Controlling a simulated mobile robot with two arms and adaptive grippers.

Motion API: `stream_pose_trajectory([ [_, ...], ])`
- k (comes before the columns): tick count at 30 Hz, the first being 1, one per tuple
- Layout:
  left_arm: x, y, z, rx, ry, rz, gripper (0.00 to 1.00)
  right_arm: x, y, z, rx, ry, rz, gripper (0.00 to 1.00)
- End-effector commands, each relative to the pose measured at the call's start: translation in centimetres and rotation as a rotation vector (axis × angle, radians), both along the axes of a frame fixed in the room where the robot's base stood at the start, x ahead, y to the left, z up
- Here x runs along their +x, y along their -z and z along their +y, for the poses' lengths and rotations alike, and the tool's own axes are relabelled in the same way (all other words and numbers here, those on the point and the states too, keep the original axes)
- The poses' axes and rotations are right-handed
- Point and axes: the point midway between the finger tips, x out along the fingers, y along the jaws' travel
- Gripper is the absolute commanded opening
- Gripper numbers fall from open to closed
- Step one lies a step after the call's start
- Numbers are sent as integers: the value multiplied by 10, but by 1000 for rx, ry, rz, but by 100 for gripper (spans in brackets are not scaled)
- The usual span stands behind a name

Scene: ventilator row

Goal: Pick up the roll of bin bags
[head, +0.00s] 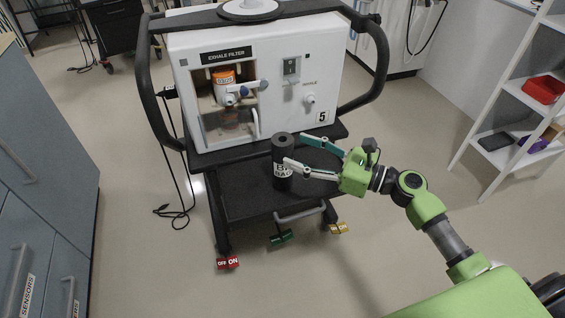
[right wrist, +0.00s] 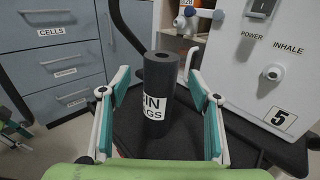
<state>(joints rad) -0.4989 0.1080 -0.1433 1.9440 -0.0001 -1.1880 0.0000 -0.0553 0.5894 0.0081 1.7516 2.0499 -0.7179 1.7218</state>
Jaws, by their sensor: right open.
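The roll of bin bags (head: 282,160) is a black upright cylinder with a white label. It stands on the black shelf of the ventilator cart, in front of the white machine. In the right wrist view the roll (right wrist: 158,92) stands between the two fingers. My right gripper (head: 296,150) is open, with its fingers reaching from the right to either side of the roll. In the right wrist view both teal-padded fingers (right wrist: 158,88) show gaps to the roll.
The white ventilator (head: 290,100) with an exhale filter window stands right behind the roll. The black cart shelf (head: 240,185) has bare room left of the roll. Grey drawers (head: 35,190) stand at left, a white shelf rack (head: 505,110) at right.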

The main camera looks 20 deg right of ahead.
Motion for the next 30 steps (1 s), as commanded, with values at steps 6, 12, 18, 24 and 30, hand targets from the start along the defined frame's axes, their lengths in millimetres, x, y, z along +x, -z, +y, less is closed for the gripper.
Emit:
stream_pose_trajectory([
  [6, 0, -3, 0, 0, 0, 0, 40, 16, 0, 15, 1, -1, -2, 57],
  [12, 2, -12, -1, -2, 0, -7, 40, 36, 0, 34, 0, 0, 0, 57],
  [18, 1, -15, -1, -3, 0, -9, 40, 39, 1, 38, -1, 0, 0, 57],
  [24, 0, -13, -1, -1, -2, -5, 40, 39, 1, 38, -1, 0, 0, 31],
  [30, -1, -12, 0, -1, -2, -2, 40, 39, 0, 38, -1, 0, -1, 0],
])
